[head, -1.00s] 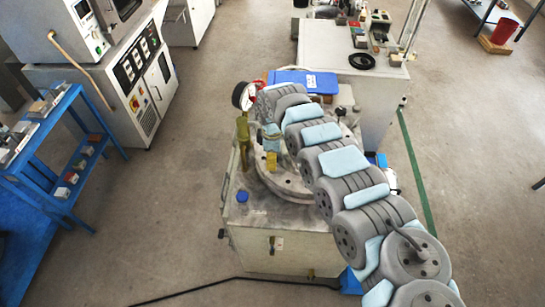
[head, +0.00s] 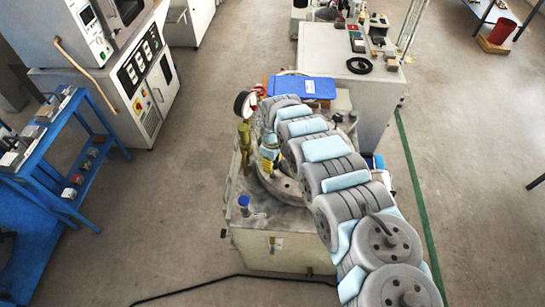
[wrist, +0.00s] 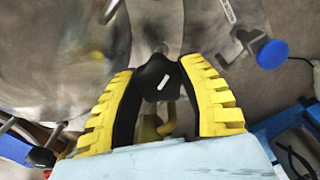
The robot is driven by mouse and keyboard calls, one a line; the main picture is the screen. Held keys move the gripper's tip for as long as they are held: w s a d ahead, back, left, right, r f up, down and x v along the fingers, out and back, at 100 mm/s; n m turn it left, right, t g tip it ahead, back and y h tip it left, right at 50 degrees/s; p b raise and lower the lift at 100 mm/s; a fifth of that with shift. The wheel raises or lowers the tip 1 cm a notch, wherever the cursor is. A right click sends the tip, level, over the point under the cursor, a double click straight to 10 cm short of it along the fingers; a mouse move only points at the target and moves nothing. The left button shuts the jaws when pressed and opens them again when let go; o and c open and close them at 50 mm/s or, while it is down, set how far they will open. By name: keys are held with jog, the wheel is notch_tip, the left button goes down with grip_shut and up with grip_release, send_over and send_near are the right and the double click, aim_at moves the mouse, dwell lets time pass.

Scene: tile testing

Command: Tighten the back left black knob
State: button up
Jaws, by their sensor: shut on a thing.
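A black lobed knob (wrist: 158,78) with a white mark on top sits between the ribbed yellow fingers of my gripper (wrist: 160,84) in the wrist view. The fingers are shut on it, one on each side. In the head view my gripper (head: 268,160) is low at the left part of the round metal plate (head: 284,190) on the test machine. The knob itself is hidden there by my gripper and arm. I cannot tell from the frames how tight the knob is.
A blue knob (head: 243,202) stands at the machine's front left corner; it also shows in the wrist view (wrist: 271,54). A dial gauge (head: 244,103) and a brass fitting (head: 245,135) stand close to the left of my gripper. A blue tray (head: 303,87) lies behind. Open floor is at left.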

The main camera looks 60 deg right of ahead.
jog(key=m+p, duration=0.2)
jog(key=m, duration=0.1)
jog(key=shift+w+r+m, duration=0.1)
jog(key=shift+r+m, duration=0.05)
jog(key=shift+m, duration=0.15)
jog(key=m+p, duration=0.1)
jog(key=m, duration=0.6)
jog(key=shift+f+m, duration=0.3)
jog(key=shift+m+b, duration=0.65)
jog(key=shift+m, duration=0.45)
jog(key=shift+r, duration=0.1)
jog(key=o, duration=1.2)
jog(key=shift+o, duration=0.2)
jog(key=shift+r, duration=0.15)
